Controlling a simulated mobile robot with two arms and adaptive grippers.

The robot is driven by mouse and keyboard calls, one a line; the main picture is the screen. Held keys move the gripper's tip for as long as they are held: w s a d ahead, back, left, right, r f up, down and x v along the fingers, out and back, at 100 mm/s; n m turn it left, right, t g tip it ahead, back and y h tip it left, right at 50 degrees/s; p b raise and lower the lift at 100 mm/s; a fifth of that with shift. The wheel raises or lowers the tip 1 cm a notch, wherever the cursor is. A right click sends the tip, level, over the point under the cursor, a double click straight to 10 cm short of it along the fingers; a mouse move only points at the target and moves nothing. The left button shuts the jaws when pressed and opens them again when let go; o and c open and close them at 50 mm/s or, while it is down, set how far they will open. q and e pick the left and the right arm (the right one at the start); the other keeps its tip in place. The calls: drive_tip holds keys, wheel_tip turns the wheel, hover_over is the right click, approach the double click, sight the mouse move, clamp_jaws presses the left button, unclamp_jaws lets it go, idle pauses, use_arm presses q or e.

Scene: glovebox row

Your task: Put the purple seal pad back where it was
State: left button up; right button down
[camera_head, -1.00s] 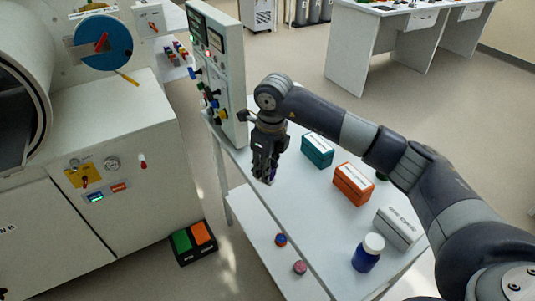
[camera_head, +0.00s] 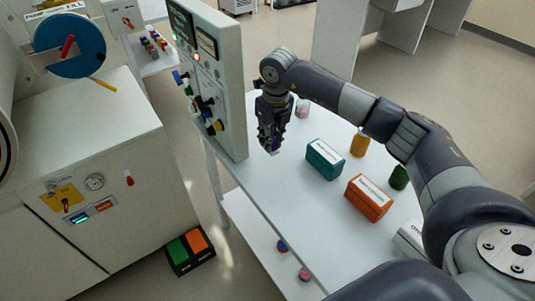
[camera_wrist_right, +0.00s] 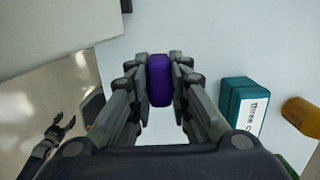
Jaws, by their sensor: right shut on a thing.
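The purple seal pad (camera_wrist_right: 159,80) is a small rounded block, held between the fingertips of my right gripper (camera_wrist_right: 159,72).
The white table (camera_head: 300,205) carries a teal box (camera_head: 325,160), an orange box (camera_head: 368,198), an amber jar (camera_head: 360,144), a green jar (camera_head: 398,177) and a pink jar (camera_head: 302,108). The instrument panel (camera_head: 222,85) stands at the table's left edge. Small round items lie on the lower shelf.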

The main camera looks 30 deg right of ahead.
drive_tip(key=f, duration=0.3)
drive_tip(key=shift+s+p, duration=0.25)
drive_tip(key=shift+p, duration=0.05)
drive_tip(key=shift+f, duration=0.35)
wheel_tip(320, 180, down, 3)
drive_tip(key=shift+w+p, duration=0.1)
drive_tip(key=shift+p, duration=0.3)
drive_tip(key=shift+f, duration=0.1)
drive_tip(key=c, duration=1.8)
unclamp_jaws()
drive_tip(key=o, duration=0.3)
use_arm(q)
drive_tip(key=s+r, duration=0.1)
drive_tip(key=s, duration=0.1)
drive_tip(key=shift+s+r, duration=0.3)
drive_tip(key=shift+r, duration=0.05)
